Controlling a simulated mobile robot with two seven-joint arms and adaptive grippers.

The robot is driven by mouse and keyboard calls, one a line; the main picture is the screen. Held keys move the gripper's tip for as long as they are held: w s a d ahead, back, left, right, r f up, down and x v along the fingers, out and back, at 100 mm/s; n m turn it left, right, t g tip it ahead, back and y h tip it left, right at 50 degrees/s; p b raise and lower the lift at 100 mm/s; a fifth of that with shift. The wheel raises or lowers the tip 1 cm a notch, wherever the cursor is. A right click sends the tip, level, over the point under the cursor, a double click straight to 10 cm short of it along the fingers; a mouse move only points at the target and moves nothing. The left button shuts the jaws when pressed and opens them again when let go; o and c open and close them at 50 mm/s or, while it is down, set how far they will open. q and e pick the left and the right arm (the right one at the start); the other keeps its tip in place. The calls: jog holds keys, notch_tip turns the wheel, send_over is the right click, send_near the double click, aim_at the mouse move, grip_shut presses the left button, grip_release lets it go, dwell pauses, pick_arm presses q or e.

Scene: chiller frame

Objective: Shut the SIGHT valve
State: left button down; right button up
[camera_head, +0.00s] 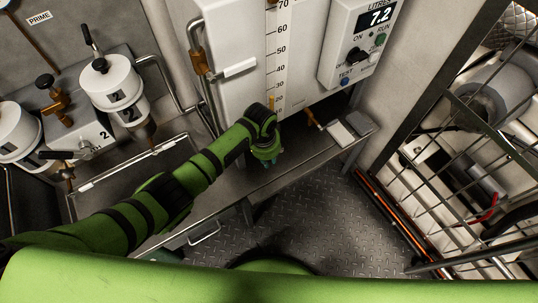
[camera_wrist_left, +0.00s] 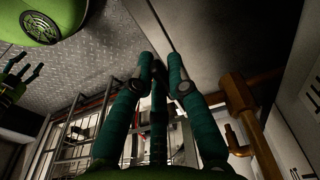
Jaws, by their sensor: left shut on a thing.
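My left gripper (camera_head: 268,157), with teal fingers, is below the white sight-gauge panel, near the front of the metal shelf. In the left wrist view its fingers (camera_wrist_left: 158,68) are drawn together. What is between them cannot be made out. A brass valve fitting (camera_wrist_left: 235,95) with a small lever stands to the right of the fingers, apart from them; I cannot read any SIGHT label. In the head view brass (camera_head: 272,102) shows at the gauge's foot, partly hidden by my wrist. My right gripper (camera_wrist_left: 22,76) shows at the left edge of the wrist view, fingers spread.
A brass handle (camera_head: 313,118) sticks out right of the gauge, beside a pale block (camera_head: 340,134) on the shelf. A control box (camera_head: 358,45) reads 7.2. White canisters (camera_head: 112,82) stand at left. A metal cage (camera_head: 470,150) bounds the right. The plate floor (camera_head: 330,215) is clear.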

pick_arm(q)
jog(key=shift+r+g+y, duration=0.35)
jog(key=shift+g+y, duration=0.25)
jog(key=shift+y, duration=0.2)
jog(key=shift+w+r, duration=0.1)
jog(key=c, duration=1.2)
grip_release()
notch_tip(320, 180, up, 12)
jog(key=shift+w+d, duration=0.15)
jog(key=shift+d, duration=0.25)
